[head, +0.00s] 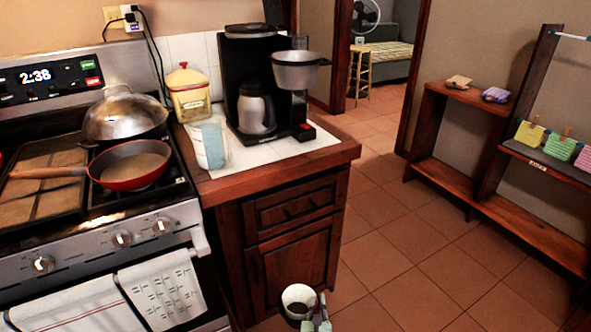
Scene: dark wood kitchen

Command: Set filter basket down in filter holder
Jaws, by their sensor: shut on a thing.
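The filter basket (290,293), a pale round cup with a dark inside, shows at the bottom edge of the head view. My gripper (317,310) is shut on it at its right side. It is in front of the lower cabinet in the picture, well below and apart from the coffee maker. The black coffee maker (240,75) stands on the counter with a silver carafe (255,110) in it. The grey round filter holder (295,75) sticks out at its right side, high above the counter. Its inside is mostly hard to see.
The wooden counter (335,152) also holds a yellow canister (189,95) and a white and blue cup (210,146). The stove at left carries a red pan (132,165) and a domed wok (122,118). The tiled floor at right is clear, with a wooden shelf (450,180) beyond.

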